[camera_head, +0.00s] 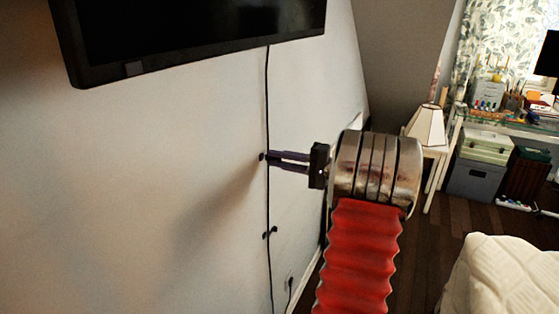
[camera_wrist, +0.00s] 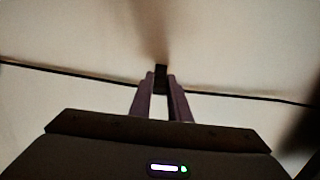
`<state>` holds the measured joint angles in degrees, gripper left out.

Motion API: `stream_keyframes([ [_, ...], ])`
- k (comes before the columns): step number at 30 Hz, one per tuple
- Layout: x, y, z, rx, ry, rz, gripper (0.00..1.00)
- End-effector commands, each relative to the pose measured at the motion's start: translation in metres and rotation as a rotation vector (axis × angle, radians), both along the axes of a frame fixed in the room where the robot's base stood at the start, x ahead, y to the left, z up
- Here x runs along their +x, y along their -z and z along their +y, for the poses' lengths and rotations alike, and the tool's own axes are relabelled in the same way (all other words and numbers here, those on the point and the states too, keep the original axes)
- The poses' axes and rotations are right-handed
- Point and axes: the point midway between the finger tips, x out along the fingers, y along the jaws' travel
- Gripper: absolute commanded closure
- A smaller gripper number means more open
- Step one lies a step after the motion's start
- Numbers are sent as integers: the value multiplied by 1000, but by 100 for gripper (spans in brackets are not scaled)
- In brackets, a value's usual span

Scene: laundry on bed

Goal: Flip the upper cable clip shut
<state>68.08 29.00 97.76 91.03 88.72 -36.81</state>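The upper cable clip (camera_head: 262,156) is a small dark piece on the black cable (camera_head: 267,110), which hangs down the pale wall. My gripper (camera_head: 272,161) reaches the wall from the right, its two purple fingers at the clip. A gap shows between the fingers. In the wrist view the dark clip (camera_wrist: 161,72) stands between and just beyond the fingertips (camera_wrist: 160,81), with the cable (camera_wrist: 90,80) running across behind. I cannot tell whether a finger touches the clip, or whether its flap is open or shut; the fingers partly hide it.
A lower clip (camera_head: 270,232) sits further down the cable. A black television (camera_head: 190,35) hangs above on the wall. A wall socket (camera_head: 289,281) is low down. A lamp (camera_head: 427,122) on a small table and a white bed (camera_head: 505,280) are at the right.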

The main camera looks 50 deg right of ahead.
Motion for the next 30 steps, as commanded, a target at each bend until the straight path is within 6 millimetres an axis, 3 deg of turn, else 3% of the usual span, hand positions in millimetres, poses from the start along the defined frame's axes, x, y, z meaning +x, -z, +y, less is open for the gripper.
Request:
stream_keyframes([
  [6, 0, 1, 0, 0, 0, 2, 100],
  [20, 0, 3, -1, 1, -27, 5, 100],
  [30, 3, 4, -6, 3, -143, 6, 100],
])
